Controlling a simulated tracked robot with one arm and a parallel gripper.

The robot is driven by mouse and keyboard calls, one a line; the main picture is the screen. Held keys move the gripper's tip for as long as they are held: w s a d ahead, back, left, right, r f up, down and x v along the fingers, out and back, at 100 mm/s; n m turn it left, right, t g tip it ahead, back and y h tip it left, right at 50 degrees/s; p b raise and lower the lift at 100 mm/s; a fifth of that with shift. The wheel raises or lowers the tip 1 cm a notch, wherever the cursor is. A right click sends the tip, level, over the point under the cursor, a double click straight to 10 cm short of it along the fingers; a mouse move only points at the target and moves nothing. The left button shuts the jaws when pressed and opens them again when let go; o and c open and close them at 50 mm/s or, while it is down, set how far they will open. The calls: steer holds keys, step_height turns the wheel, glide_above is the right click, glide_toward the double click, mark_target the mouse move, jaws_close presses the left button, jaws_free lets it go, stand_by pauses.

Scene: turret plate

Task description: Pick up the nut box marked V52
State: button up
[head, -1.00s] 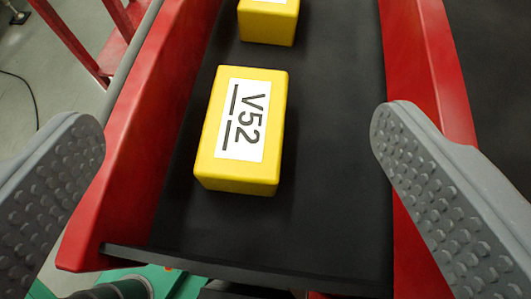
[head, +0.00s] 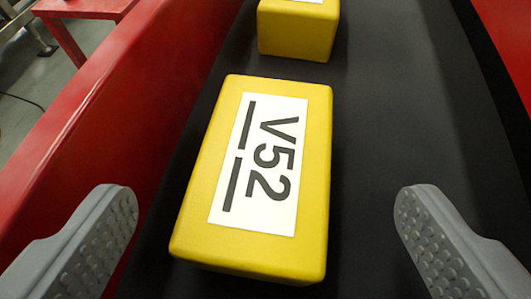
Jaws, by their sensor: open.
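The yellow nut box marked V52 (head: 320,170) lies on a black belt-like surface (head: 400,130), with a white label on its top face. The V52 lettering runs down the label, with dark bars beside it. My gripper (head: 268,215) is open, its two grey studded fingers showing at the lower left and lower right. The box shows between the fingers, closer to the left one, with a gap on each side. Neither finger appears to touch it.
A second yellow box (head: 297,32) with a partly visible white label sits just beyond the V52 box. A red side wall (head: 150,90) runs along the left, and another red wall (head: 508,40) shows at upper right. The black surface right of the box is free.

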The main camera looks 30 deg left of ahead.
mark_target(264, 162)
steer(key=x, duration=0.4)
steer(key=shift+w+a+f+p, duration=0.15)
steer(key=shift+w+a+p, duration=0.05)
steer(key=shift+p, duration=0.2)
steer(key=c, duration=1.4)
steer(key=shift+d, duration=0.1)
steer(key=shift+c, duration=0.2)
